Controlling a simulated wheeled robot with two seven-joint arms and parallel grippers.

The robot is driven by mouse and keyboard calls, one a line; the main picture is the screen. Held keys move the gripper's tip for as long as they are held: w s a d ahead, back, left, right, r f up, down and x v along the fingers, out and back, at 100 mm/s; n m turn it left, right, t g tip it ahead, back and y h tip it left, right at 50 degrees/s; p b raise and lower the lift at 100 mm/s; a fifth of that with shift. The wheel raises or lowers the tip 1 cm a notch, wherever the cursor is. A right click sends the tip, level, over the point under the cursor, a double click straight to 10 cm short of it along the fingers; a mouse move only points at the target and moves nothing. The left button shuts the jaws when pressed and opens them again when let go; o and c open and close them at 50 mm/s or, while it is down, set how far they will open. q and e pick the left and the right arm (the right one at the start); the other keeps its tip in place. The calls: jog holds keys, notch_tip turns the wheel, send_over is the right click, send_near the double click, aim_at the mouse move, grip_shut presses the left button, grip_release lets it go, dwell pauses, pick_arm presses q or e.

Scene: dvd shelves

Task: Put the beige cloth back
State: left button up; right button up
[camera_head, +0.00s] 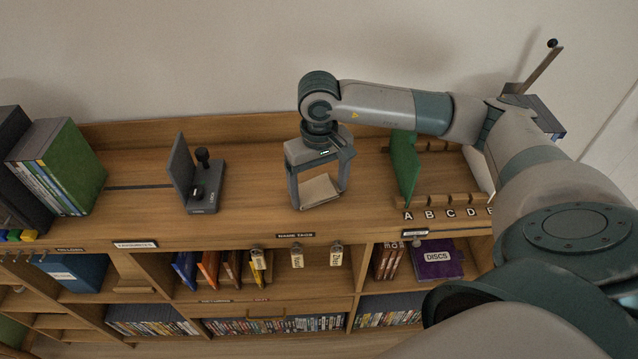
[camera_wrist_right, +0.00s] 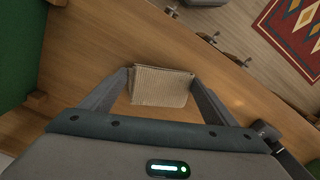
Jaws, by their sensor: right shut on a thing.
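The beige cloth (camera_head: 318,190) is a folded square on or just above the wooden shelf top, between the fingers of my right gripper (camera_head: 319,196). In the right wrist view the cloth (camera_wrist_right: 160,87) shows a ribbed weave and spans the gap between both fingertips of the right gripper (camera_wrist_right: 160,84). The right gripper is shut on it and points down. Whether the cloth still touches the wood I cannot tell. My left gripper is not in view.
A dark bookend-like stand (camera_head: 201,187) is left of the gripper. Upright cases (camera_head: 57,165) stand far left. Tags (camera_head: 297,257) hang on the front edge. Bare wood lies around the gripper.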

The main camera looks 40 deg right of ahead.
aim_at(319, 191)
jog(key=shift+f, duration=0.2)
jog(key=o, duration=1)
jog(key=shift+r, duration=0.2)
jog(key=shift+r, duration=0.1)
notch_tip(319, 191, up, 12)
jog(key=b, duration=0.4)
jog(key=shift+b, duration=0.3)
